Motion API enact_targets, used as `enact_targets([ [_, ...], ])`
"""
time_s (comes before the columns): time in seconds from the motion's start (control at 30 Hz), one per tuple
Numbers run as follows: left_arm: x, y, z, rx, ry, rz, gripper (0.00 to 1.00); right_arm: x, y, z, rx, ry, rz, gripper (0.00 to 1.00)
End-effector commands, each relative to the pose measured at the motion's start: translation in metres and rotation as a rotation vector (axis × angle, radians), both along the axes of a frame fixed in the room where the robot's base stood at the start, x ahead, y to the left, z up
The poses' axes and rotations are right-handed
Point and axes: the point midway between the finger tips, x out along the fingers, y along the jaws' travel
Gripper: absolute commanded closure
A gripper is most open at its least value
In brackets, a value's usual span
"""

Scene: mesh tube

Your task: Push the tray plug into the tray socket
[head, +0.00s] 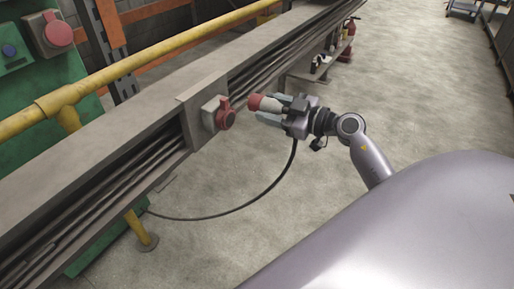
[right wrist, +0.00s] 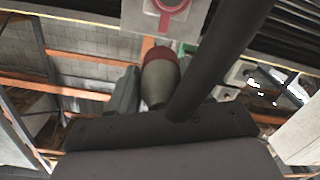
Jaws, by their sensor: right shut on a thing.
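The tray plug (head: 257,103), with a red front and a pale body, is held in my right gripper (head: 271,108). The gripper is shut on its body. In the right wrist view the plug (right wrist: 160,76) points up the picture, toward the socket. The tray socket (head: 224,115), red on a grey box, is on the side of the cable tray. The plug's front is just to the right of it in the head view, with a small gap. The socket (right wrist: 168,6) is cut off at the top of the right wrist view. My left gripper is not in view.
The long grey cable tray (head: 130,113) crosses the head view diagonally. A black cable (head: 250,205) hangs in a loop below my right gripper. A yellow rail (head: 150,59) and a green cabinet (head: 40,75) with another red socket stand behind. The floor to the right is open.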

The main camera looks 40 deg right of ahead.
Motion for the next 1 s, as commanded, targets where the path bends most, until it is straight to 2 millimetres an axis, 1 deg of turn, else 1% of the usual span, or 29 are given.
enact_targets([
  [0.03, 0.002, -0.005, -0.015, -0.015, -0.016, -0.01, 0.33, 0.0, 0.0, -0.025, 0.008, -0.012, -0.002, 0.77],
  [0.1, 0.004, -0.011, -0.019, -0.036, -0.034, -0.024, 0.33, 0.0, 0.0, -0.041, 0.014, -0.029, -0.001, 0.77],
  [0.2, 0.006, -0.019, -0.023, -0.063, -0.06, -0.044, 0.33, 0.0, 0.0, -0.061, 0.02, -0.047, -0.001, 0.77],
  [0.3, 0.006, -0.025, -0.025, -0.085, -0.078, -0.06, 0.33, 0.0, 0.0, -0.076, 0.027, -0.062, -0.001, 0.77],
  [0.4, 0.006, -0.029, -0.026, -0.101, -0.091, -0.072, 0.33, 0.0, 0.0, -0.086, 0.031, -0.072, -0.001, 0.77],
  [0.53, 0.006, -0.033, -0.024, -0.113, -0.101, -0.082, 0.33, 0.0, 0.0, -0.091, 0.032, -0.08, 0.0, 0.77],
  [1.0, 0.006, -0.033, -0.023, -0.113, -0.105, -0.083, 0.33, 0.002, 0.001, -0.09, 0.033, -0.081, 0.001, 0.77],
])
